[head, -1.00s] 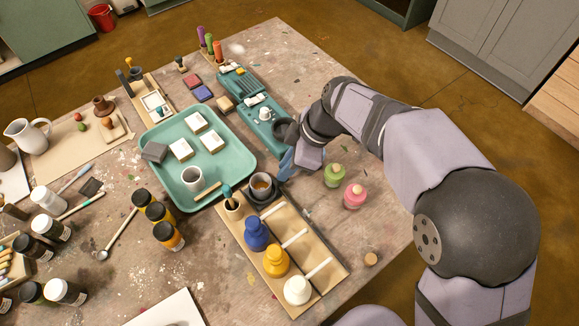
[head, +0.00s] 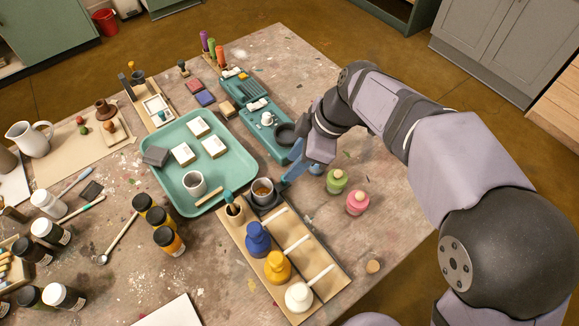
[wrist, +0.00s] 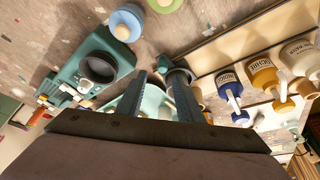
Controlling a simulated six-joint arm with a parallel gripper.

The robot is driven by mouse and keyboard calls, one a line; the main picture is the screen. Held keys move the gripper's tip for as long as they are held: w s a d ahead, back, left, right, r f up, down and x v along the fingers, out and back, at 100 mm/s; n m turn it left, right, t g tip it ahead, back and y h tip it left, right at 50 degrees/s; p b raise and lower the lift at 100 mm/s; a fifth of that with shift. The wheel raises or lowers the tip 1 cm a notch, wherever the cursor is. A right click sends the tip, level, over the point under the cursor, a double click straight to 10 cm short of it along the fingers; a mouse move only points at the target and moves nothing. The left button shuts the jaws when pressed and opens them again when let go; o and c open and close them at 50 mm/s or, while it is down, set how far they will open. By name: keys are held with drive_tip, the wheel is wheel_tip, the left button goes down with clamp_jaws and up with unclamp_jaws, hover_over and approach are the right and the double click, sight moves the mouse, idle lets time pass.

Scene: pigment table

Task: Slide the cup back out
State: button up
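A small grey cup (head: 262,189) with brown contents stands upright in a dark holder (head: 277,198) at the far end of the wooden rack, close to the teal tray's corner. In the wrist view the cup (wrist: 181,74) shows at the tip of the right finger and is partly hidden by it. My gripper (head: 289,176) is beside the cup, to its upper right in the head view, with a gap between them. In the wrist view my gripper (wrist: 155,80) has its two fingers apart and nothing between them.
A teal device (head: 262,140) with a black ring stands beyond my gripper. Green (head: 336,181) and pink (head: 358,201) bottles stand to its right. Blue (head: 257,239), yellow (head: 277,266) and white (head: 298,296) bottles sit on the wooden rack. The teal tray (head: 232,177) holds another cup.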

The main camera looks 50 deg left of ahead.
drive_tip(key=shift+v, duration=1.45)
drive_tip(key=w+d+f+m+t, duration=0.1)
drive_tip(key=w+d+m, duration=0.35)
drive_tip(key=d, duration=0.35)
drive_tip(key=w+d+f+m+t+h, duration=0.1)
drive_tip(key=w+d+f+m, duration=0.1)
drive_tip(key=w+d+m, duration=0.4)
drive_tip(key=w+d+f+m+t, duration=0.1)
drive_tip(key=w+d+m, duration=0.15)
drive_tip(key=d, duration=0.65)
drive_tip(key=s+d+f+m+h, duration=0.1)
drive_tip(key=s+d+f+m, duration=0.2)
drive_tip(key=d+m, duration=0.65)
drive_tip(key=s+d+f+m+h, duration=0.1)
drive_tip(key=s+d+f+m, duration=0.2)
drive_tip(key=d, duration=1.1)
wheel_tip(320, 180, up, 13)
drive_tip(key=m+p, duration=0.1)
drive_tip(key=p, duration=1.1)
drive_tip(key=shift+d+r+p, duration=0.15)
drive_tip(key=shift+d+p, duration=0.25)
